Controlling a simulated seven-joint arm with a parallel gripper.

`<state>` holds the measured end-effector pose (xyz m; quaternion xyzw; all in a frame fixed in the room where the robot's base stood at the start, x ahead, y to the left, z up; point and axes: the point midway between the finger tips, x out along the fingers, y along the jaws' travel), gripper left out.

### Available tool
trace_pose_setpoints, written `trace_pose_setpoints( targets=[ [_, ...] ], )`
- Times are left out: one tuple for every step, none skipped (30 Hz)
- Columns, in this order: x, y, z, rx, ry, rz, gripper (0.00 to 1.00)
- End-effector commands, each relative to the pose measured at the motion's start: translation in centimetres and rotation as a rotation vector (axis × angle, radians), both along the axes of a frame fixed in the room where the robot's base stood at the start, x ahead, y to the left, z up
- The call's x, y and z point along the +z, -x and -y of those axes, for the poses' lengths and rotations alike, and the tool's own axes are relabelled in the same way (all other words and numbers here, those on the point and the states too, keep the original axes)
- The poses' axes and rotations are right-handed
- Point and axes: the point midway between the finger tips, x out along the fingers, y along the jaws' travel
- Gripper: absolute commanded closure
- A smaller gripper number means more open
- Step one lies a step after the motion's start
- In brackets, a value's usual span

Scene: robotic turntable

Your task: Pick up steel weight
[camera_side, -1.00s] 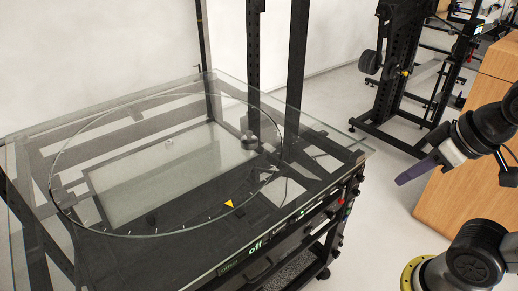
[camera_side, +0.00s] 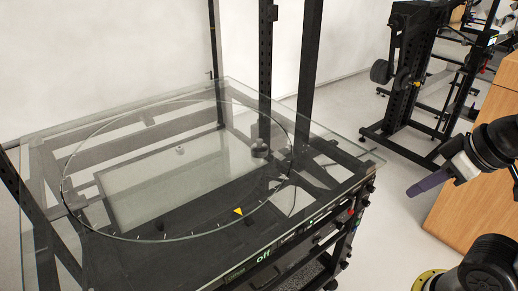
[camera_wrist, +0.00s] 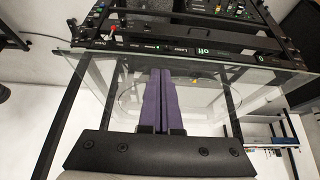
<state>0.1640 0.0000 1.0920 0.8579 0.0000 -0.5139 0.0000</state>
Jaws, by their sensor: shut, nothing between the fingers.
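The steel weight (camera_side: 260,149) is a small grey cylinder with a knob on top. It stands upright on the round glass turntable (camera_side: 122,240), near its right rim in the side view. My gripper (camera_side: 408,193) has purple fingers and is off to the right of the turntable, well apart from the weight. In the wrist view my gripper (camera_wrist: 160,72) has its two fingers together with nothing between them. I cannot make out the weight in the wrist view; the fingers cover part of the glass.
A yellow triangular marker (camera_side: 238,211) sits at the turntable's front edge. The front panel (camera_side: 264,256) shows "off". Black uprights (camera_side: 266,70) rise behind the turntable. A wooden cabinet (camera_side: 480,180) stands at the right, behind my arm. The glass around the weight is clear.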

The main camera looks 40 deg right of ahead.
Motion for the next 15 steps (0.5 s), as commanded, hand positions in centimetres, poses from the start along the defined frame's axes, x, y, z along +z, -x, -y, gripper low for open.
trace_pose_setpoints(
  targets=[
    [0.0, 0.0, 0.0, 0.0, 0.0, 0.0, 1.0],
    [0.0, 0.0, 0.0, 0.0, 0.0, 0.0, 1.0],
    [0.0, 0.0, 0.0, 0.0, 0.0, 0.0, 1.0],
    [0.0, 0.0, 0.0, 0.0, 0.0, 0.0, 1.0],
    [0.0, 0.0, 0.0, 0.0, 0.0, 0.0, 1.0],
    [0.0, 0.0, 0.0, 0.0, 0.0, 0.0, 1.0],
    [0.0, 0.0, 0.0, 0.0, 0.0, 0.0, 0.95],
    [0.0, 0.0, 0.0, 0.0, 0.0, 0.0, 0.89],
    [0.0, 0.0, 0.0, 0.0, 0.0, 0.0, 0.82],
    [0.0, 0.0, 0.0, 0.0, 0.0, 0.0, 0.77],
    [0.0, 0.0, 0.0, 0.0, 0.0, 0.0, 0.71],
    [0.0, 0.0, 0.0, 0.0, 0.0, 0.0, 0.64],
    [0.0, 0.0, 0.0, 0.0, 0.0, 0.0, 0.59],
    [0.0, 0.0, 0.0, 0.0, 0.0, 0.0, 0.53],
    [0.0, 0.0, 0.0, 0.0, 0.0, 0.0, 0.46]
  ],
)
